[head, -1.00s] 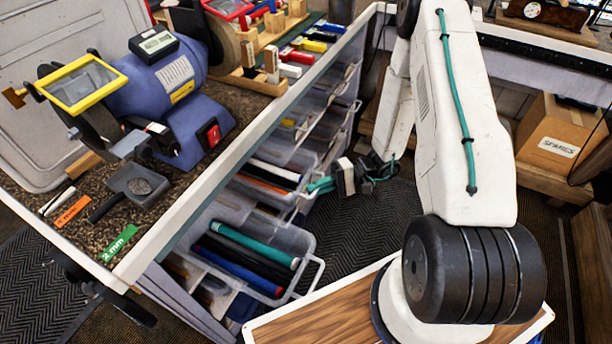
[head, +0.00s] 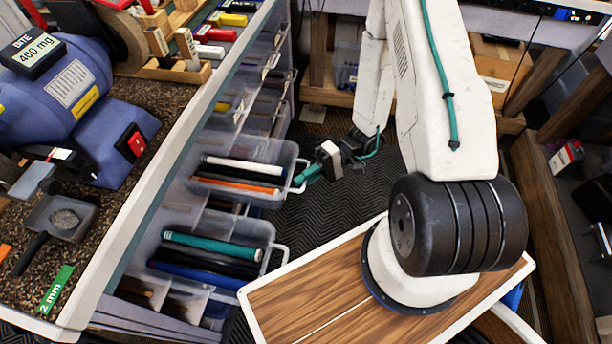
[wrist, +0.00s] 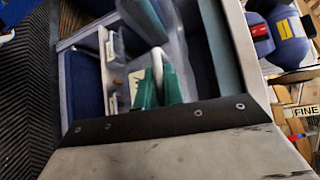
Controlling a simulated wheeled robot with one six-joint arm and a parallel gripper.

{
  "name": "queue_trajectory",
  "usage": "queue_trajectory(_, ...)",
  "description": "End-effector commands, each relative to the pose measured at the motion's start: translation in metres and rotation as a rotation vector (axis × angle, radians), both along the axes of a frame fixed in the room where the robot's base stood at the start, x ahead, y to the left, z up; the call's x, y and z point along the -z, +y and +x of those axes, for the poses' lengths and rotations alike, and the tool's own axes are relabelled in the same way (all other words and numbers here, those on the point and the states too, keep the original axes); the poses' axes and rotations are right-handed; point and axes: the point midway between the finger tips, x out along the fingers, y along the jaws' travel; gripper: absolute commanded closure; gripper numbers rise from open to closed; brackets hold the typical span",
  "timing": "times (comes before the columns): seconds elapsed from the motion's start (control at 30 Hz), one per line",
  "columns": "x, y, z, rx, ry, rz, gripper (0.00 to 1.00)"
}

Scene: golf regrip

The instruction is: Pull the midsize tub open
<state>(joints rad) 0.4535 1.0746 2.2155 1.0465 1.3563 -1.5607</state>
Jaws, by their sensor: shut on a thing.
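A clear plastic tub (head: 233,195) holding white, black and orange grips stands out from the side of the workbench in the head view, above another tub. No size label on it is readable. My gripper (head: 308,175) is at the front handle (head: 299,177) of this tub, outside its front wall. In the wrist view the teal fingers (wrist: 157,84) are closed together on the pale handle, and part of the tub's inside shows beyond them. The exact finger contact is small and partly hidden.
A lower tub (head: 268,238) with teal, black and blue grips also stands out, just below. More clear tubs (head: 262,95) sit farther back along the bench. A grinder (head: 80,110) is on the benchtop. Dark mat floor (head: 345,205) lies open beyond the gripper.

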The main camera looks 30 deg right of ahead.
Motion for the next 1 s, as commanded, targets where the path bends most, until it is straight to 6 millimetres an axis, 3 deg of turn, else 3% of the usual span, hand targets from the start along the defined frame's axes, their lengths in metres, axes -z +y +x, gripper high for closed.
queue_trajectory(0.07, 0.000, 0.000, 0.000, -0.001, 0.000, 0.000, 1.00)
queue_trajectory(0.1, 0.000, 0.000, 0.000, -0.001, 0.000, 0.000, 0.85)
queue_trajectory(0.17, 0.000, 0.000, 0.000, -0.001, 0.000, 0.000, 0.69)
queue_trajectory(0.53, -0.001, -0.007, 0.001, 0.002, -0.002, 0.000, 0.69)
queue_trajectory(1.0, -0.010, -0.074, 0.007, 0.002, -0.001, -0.001, 0.69)
